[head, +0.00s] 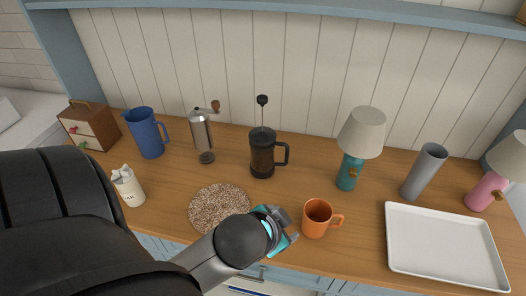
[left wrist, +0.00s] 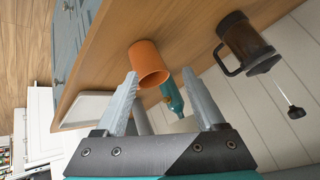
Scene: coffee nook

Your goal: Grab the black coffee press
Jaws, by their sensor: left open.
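The black coffee press (head: 263,155) stands upright near the back middle of the counter, its plunger knob raised on a thin rod and its handle to the right. It also shows at the upper right of the left wrist view (left wrist: 243,42), apart from the fingers. My left gripper (head: 284,228) is at the front edge of the counter, in front of the press and just left of the orange mug (head: 316,218). In the left wrist view its fingers (left wrist: 165,100) are spread apart with nothing between them touching. My right gripper is not in either view.
A speckled round mat (head: 219,206) lies left of my left gripper. A coffee grinder (head: 202,135) and blue pitcher (head: 145,132) stand left of the press. A teal lamp (head: 349,171), grey cylinder (head: 424,171) and white tray (head: 443,246) are to the right.

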